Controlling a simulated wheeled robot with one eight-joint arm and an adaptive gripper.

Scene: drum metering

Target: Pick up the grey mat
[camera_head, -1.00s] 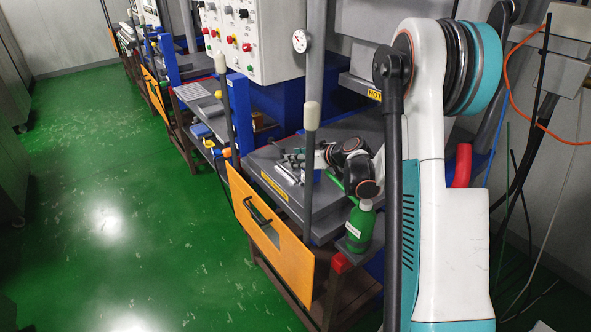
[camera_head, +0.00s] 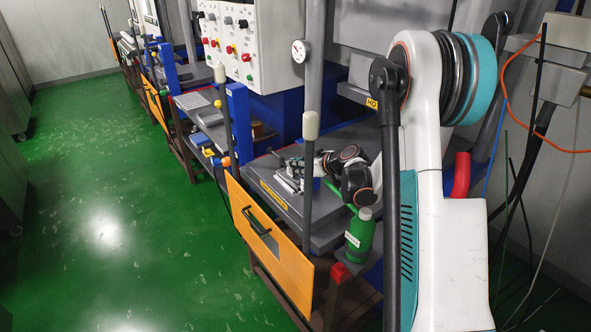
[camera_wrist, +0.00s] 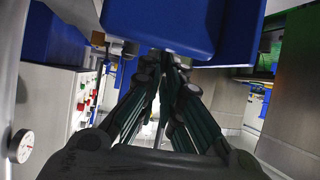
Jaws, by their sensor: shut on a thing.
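The grey mat (camera_head: 287,181) looks like a small light grey ribbed piece on the dark grey machine platform in the head view. My gripper (camera_head: 290,170) is right at it, reaching in from the right. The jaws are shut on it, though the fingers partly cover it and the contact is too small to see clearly. I cannot tell whether it is clear of the platform. In the wrist view my gripper (camera_wrist: 167,64) has its two dark fingers closing together at the tips. The mat is not clearly visible there.
A green bottle (camera_head: 360,235) stands at the platform's right front. A grey post (camera_head: 309,175) rises in front, above an orange panel (camera_head: 268,245) with a handle. A control panel (camera_head: 240,45) is behind. In the wrist view a blue body (camera_wrist: 160,22) is close above the fingertips. The green floor is open on the left.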

